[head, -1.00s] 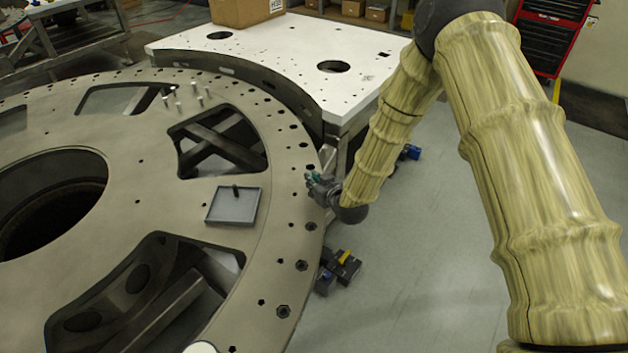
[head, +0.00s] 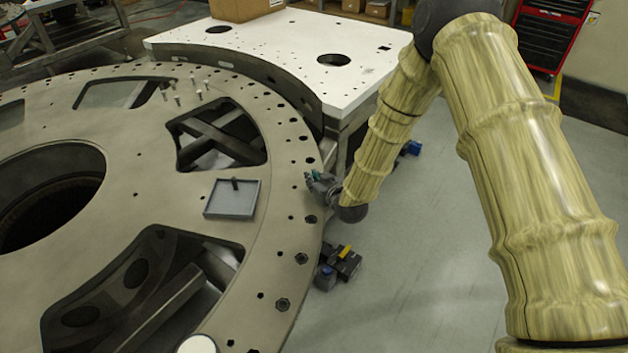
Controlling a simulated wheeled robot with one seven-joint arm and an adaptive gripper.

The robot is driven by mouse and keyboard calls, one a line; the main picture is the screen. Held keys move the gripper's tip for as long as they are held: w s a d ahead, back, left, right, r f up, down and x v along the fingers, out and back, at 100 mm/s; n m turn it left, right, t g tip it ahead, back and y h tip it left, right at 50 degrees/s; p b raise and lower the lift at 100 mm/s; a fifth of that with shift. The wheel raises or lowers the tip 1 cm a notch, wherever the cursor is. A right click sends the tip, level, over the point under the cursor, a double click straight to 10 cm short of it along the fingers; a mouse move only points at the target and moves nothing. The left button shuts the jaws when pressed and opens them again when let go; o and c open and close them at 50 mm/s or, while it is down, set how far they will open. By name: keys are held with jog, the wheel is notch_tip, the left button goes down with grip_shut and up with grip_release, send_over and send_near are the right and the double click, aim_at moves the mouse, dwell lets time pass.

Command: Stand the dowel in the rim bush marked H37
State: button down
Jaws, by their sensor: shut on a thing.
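My gripper (head: 312,177) is at the outer rim of the big grey turret plate (head: 160,192), on the right side, low over or at the row of rim holes. It is shut with teal-green showing at its fingers. The dowel in it is too small and covered to make out. The rim carries several dark bushes, such as one nearer the front (head: 282,304) and one below the gripper (head: 301,258). No H37 mark is readable, and I cannot tell whether the dowel touches a bush.
A shallow grey tray (head: 232,213) on the plate holds a small dark peg (head: 235,184). Several pale pins (head: 198,95) stand farther back. Large openings cut the plate. A white-topped table (head: 285,50) stands behind, with a cardboard box (head: 245,8). Dark clamp-like blocks (head: 338,266) sit beside the rim.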

jog(key=shift+s+f, duration=0.1)
jog(key=c, duration=1.4)
grip_release()
jog(key=v, duration=1.2)
